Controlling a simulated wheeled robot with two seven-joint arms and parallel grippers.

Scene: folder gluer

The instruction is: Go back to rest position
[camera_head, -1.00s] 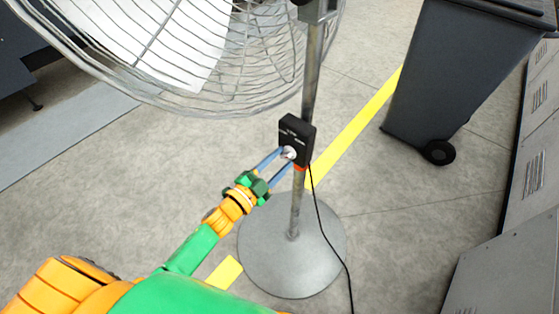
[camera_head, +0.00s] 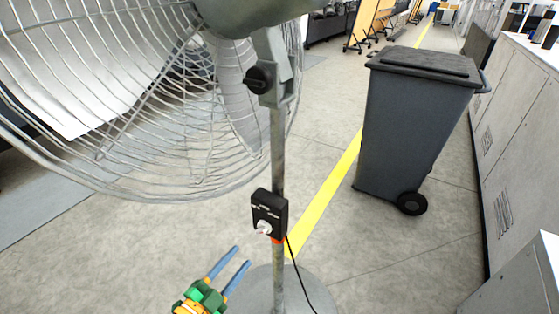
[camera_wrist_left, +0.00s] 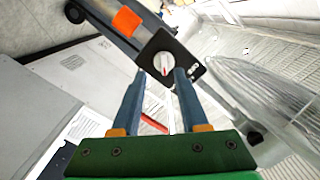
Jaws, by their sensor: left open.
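My left gripper (camera_head: 228,270) is open and empty, low in the head view, a little below and left of the fan's control box. The black control box (camera_head: 269,211) with its white knob (camera_head: 263,228) sits on the fan's pole (camera_head: 278,150). In the left wrist view, the box and the knob (camera_wrist_left: 163,63) show beyond and between my open fingers (camera_wrist_left: 153,88), apart from them as far as I can tell. My right gripper is not in view.
The large fan cage (camera_head: 150,110) fills the upper left. The round fan base (camera_head: 262,290) stands on the floor, with a black cable beside the pole. A dark wheeled bin (camera_head: 412,130) and grey cabinets (camera_head: 510,150) stand at right. Floor between pole and bin is clear.

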